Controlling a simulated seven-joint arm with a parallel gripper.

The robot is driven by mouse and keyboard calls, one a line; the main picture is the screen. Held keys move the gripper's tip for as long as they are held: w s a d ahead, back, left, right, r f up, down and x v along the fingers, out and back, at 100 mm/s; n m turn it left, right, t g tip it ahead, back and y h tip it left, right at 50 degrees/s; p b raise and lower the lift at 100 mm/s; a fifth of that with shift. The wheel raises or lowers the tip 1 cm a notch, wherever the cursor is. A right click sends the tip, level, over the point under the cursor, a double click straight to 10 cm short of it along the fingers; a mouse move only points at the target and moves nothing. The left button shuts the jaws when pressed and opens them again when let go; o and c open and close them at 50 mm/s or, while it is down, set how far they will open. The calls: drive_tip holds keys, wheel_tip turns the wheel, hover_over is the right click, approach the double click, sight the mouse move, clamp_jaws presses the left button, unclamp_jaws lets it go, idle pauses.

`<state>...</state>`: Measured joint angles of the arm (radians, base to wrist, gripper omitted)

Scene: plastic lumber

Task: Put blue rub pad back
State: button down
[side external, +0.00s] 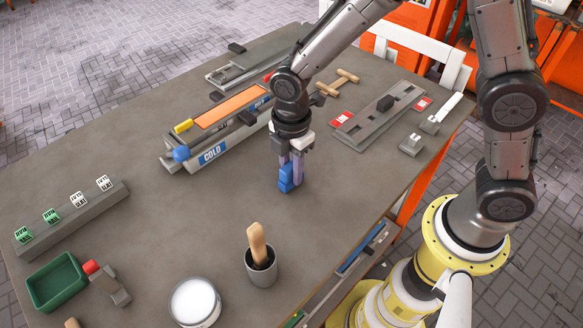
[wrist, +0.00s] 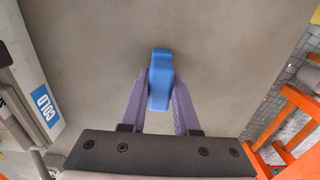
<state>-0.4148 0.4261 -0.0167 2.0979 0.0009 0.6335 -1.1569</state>
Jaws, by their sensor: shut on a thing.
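The blue rub pad (side external: 286,180) is a small rounded blue block, gripped between the purple-grey fingers of my gripper (side external: 291,165). My gripper is shut on it and points down at the bare middle of the table. In the wrist view the pad (wrist: 160,75) stands out past the fingertips (wrist: 160,92), lengthwise between them, with bare grey table beyond it. I cannot tell whether the pad touches the table or hangs just above it. A narrow rack with a blue strip (side external: 361,249) is fixed along the table's near right edge.
A COLD-labelled fixture (side external: 212,153) with a blue knob and orange plate stands left of my gripper. A grey cup (side external: 262,272) holding a wooden handle and a white round tub (side external: 194,302) stand in front. A grey rail fixture (side external: 372,122) lies right. Table around my gripper is clear.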

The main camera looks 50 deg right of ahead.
sight(291, 165)
drive_tip(key=c, duration=0.6)
unclamp_jaws()
drive_tip(key=shift+f, duration=0.15)
drive_tip(key=shift+c, duration=0.2)
wheel_tip(291, 165, up, 12)
drive_tip(key=s+d+r+m+t, duration=0.2)
drive_tip(key=s+d+r+m, duration=0.1)
drive_tip(key=s+d+m, duration=0.4)
drive_tip(key=s+d+r+m+t, duration=0.3)
drive_tip(key=s+d+m, duration=0.5)
drive_tip(key=s+m, duration=0.2)
drive_tip(key=shift+s+r+m+t, duration=0.3)
drive_tip(key=shift+m, duration=0.2)
